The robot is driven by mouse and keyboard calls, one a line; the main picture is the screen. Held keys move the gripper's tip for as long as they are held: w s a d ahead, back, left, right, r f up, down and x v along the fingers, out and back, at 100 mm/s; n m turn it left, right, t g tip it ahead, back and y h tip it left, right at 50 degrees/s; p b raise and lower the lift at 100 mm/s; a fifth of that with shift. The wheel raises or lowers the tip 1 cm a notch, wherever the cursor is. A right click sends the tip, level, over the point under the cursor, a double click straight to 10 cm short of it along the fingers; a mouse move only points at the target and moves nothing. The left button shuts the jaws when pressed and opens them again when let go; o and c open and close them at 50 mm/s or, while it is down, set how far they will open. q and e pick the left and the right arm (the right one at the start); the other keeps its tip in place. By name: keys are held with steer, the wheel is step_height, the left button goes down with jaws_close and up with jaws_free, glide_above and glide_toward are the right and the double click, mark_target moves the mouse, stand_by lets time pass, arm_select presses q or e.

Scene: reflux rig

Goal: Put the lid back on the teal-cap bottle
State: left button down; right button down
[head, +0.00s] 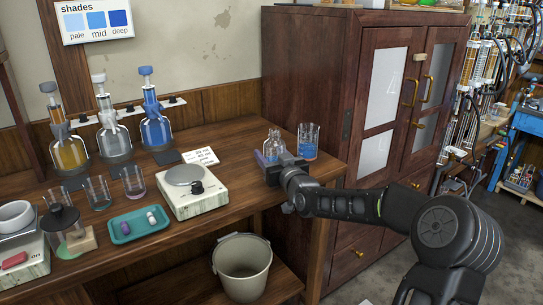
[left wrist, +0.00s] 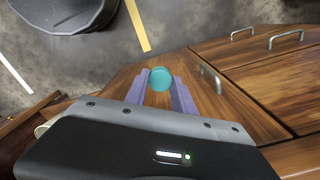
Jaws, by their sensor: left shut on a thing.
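A small teal cap (left wrist: 160,78) sits between the two lavender fingers of my left gripper (left wrist: 159,90) in the left wrist view, and the gripper is shut on it. The left gripper does not show in the head view. A small clear glass bottle (head: 273,144) with an uncapped neck stands at the right end of the wooden bench in the head view. My right gripper (head: 273,165) is low at the front of this bottle, with a lavender finger at its left side. The gripper hides the bottle's lower part, and its grip cannot be told.
A beaker of blue liquid (head: 308,141) stands just right of the bottle. A balance (head: 193,189), a paper card (head: 201,156) and a teal tray (head: 138,224) are to the left. A bucket (head: 242,267) is below the bench edge, and a tall cabinet (head: 310,80) is behind.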

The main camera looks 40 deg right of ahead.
steer(key=shift+r, duration=0.2)
